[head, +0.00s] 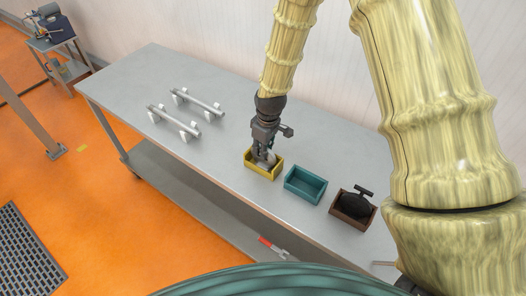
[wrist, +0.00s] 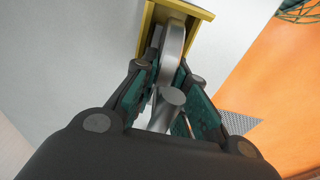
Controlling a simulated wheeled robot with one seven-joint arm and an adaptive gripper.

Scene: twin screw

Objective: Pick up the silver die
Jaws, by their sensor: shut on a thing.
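The silver die (wrist: 174,48) is a rounded grey metal piece with a stubby knob. In the wrist view it stands between my fingers, with its far end in the yellow box. In the head view only a small part of the silver die (head: 271,158) shows beside the fingers. My gripper (head: 264,156) points down into the yellow box (head: 262,173) and is shut on the silver die. In the wrist view its teal finger pads (wrist: 168,82) lie on both sides of the die. The fingers hide much of it, and I cannot tell whether it touches the box floor.
An empty teal box (head: 305,184) stands right of the yellow box. Beyond it is a brown box (head: 353,207) holding a black piece with a T-shaped top (head: 357,203). Two silver bars on white supports (head: 175,122) occupy the left of the grey table (head: 215,150).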

